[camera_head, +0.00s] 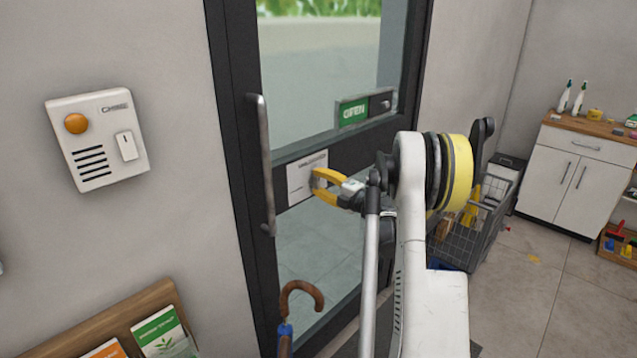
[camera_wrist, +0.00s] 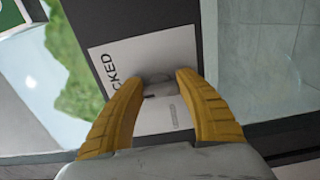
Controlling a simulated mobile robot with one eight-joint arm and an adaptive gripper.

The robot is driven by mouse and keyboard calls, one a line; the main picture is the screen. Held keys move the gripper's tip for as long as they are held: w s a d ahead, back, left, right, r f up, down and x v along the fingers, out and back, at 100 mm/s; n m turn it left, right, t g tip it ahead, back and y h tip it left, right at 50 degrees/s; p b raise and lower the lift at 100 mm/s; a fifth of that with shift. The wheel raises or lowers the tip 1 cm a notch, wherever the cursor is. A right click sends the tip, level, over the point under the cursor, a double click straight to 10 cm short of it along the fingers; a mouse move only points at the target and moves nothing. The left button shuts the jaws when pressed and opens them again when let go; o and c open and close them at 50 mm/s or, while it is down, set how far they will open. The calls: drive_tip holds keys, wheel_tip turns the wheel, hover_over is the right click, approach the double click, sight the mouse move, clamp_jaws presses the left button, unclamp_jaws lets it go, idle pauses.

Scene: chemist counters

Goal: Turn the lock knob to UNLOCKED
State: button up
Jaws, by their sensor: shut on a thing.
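The lock knob (camera_wrist: 160,84) is a small grey piece on a white plate (camera_wrist: 112,58) fixed to the dark rail of the glass door. Part of a word ending in "CKED" shows on the plate in the wrist view; its start is out of sight. The plate also shows in the head view (camera_head: 298,188), where the knob is hidden. My gripper (camera_wrist: 165,78) has yellow fingers shut on the knob, one on each side. In the head view my gripper (camera_head: 319,180) reaches the plate from the right. I cannot tell which way the knob points.
A long vertical door handle (camera_head: 265,170) stands left of the plate. A green OPEN sign (camera_head: 352,111) is above. A brown-handled umbrella (camera_head: 300,290) is below. A wire cart (camera_head: 475,235) stands at right, before a white cabinet (camera_head: 565,180). A wall intercom (camera_head: 110,110) is at left.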

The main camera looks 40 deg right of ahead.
drive_tip(key=o, duration=1.2)
drive_tip(key=s, duration=1.2)
drive_tip(key=shift+d, duration=0.45)
drive_tip(key=shift+w, duration=0.1)
